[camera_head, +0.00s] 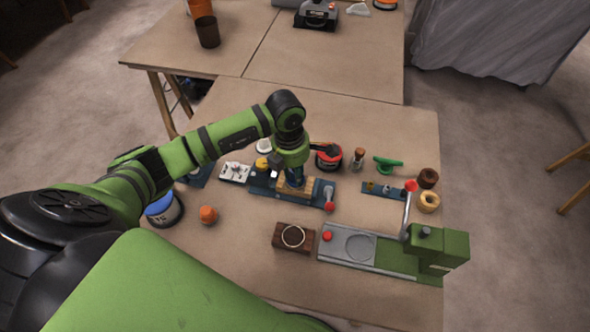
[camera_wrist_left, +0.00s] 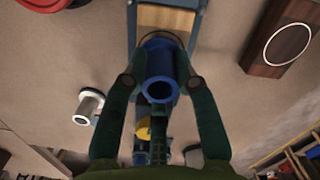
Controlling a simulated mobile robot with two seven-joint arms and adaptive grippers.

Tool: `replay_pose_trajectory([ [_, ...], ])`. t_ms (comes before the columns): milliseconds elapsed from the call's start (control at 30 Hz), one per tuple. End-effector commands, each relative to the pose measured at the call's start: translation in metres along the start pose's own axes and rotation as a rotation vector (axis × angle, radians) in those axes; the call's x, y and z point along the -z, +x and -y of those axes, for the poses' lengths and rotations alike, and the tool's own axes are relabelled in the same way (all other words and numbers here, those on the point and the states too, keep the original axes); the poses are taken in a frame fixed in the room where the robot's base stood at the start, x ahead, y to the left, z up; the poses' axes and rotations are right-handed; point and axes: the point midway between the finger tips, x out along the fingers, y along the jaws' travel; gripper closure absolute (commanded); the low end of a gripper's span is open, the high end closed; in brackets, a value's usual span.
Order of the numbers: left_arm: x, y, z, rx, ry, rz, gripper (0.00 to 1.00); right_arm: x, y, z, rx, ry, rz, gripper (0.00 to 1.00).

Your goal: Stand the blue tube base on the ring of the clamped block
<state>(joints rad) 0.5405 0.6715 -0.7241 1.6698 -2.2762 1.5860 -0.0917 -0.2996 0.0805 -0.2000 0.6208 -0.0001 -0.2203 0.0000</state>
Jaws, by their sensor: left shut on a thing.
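My left gripper (camera_head: 292,172) is shut on the blue tube base (camera_wrist_left: 160,88); in the left wrist view the fingers (camera_wrist_left: 160,82) grip it from both sides and I look down into its open end. In the head view the tube is mostly covered by the gripper. The clamped block (camera_head: 307,187) is light wood, held in a blue vise (camera_head: 262,182). It also shows in the left wrist view (camera_wrist_left: 166,20). The tube is over this block, roughly upright, with the edge of a dark ring (camera_wrist_left: 178,38) showing around it. I cannot tell whether the tube touches the block.
A dark wooden block with a pale ring (camera_head: 281,244) lies loose in front of the vise. A green press (camera_head: 440,248) with a grey bed stands at right. A red-and-black round container (camera_head: 328,160) is close behind the gripper. An orange piece (camera_head: 208,214) stands left; bare tabletop lies around it.

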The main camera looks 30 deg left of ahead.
Motion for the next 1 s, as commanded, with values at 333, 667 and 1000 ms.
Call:
replay_pose_trajectory([
  [333, 0.001, 0.008, -0.001, 0.000, 0.000, 0.000, 1.00, -0.001, 0.007, 0.000, 0.000, 0.000, 0.000, 0.60],
  [667, 0.001, 0.009, -0.001, 0.000, 0.000, 0.000, 0.61, -0.001, 0.009, 0.000, 0.000, 0.000, 0.000, 0.60],
  [1000, 0.001, 0.001, -0.001, -0.001, 0.000, 0.000, 0.61, 0.000, 0.002, 0.000, 0.000, 0.000, 0.000, 0.60],
])
